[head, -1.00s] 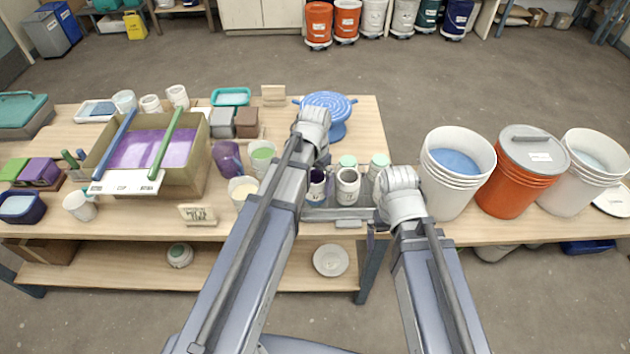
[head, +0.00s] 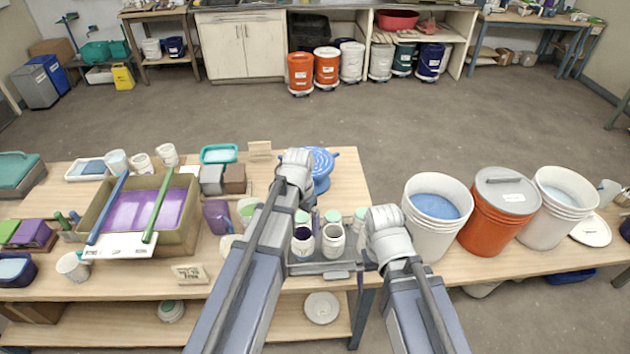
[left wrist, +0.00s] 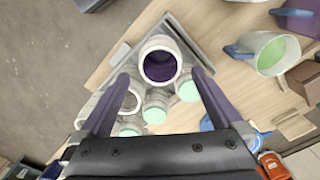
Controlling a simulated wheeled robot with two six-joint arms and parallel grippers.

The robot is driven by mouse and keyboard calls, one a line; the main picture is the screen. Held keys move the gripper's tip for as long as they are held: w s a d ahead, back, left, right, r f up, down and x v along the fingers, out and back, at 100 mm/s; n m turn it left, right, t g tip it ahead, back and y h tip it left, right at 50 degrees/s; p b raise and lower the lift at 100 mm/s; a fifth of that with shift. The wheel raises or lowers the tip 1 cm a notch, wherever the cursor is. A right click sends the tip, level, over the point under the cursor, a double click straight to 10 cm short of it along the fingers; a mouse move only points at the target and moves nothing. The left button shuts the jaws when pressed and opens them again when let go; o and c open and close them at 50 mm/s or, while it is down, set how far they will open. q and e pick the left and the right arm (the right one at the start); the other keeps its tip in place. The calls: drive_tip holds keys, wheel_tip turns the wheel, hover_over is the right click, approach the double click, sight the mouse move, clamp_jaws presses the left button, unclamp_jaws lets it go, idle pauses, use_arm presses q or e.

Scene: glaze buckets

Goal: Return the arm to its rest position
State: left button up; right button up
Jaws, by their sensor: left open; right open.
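My left gripper (left wrist: 161,76) is open; its two dark fingers point toward a white jar with dark purple contents (left wrist: 160,66). I cannot tell whether they touch it. In the head view that jar (head: 302,242) stands beside another white jar (head: 333,240) in a grey tray (head: 322,267) at the table's front edge. Jars with mint-green tops (left wrist: 154,115) stand close by. In the head view my left wrist is above the tray's left side, its fingers hidden. My right gripper (head: 386,228) is low at the tray's right, its fingers hidden by the wrist.
A white bucket of blue glaze (head: 436,206), an orange lidded bucket (head: 499,210) and another white bucket (head: 557,205) stand close to the right of my right gripper. A blue turntable (head: 320,165) is behind my left wrist. A purple-filled bin (head: 145,208) is at left.

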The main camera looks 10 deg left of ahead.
sight(303, 247)
use_arm(q)
wheel_tip(303, 247, down, 12)
drive_tip(key=b, duration=1.2)
drive_tip(key=shift+f, duration=0.1)
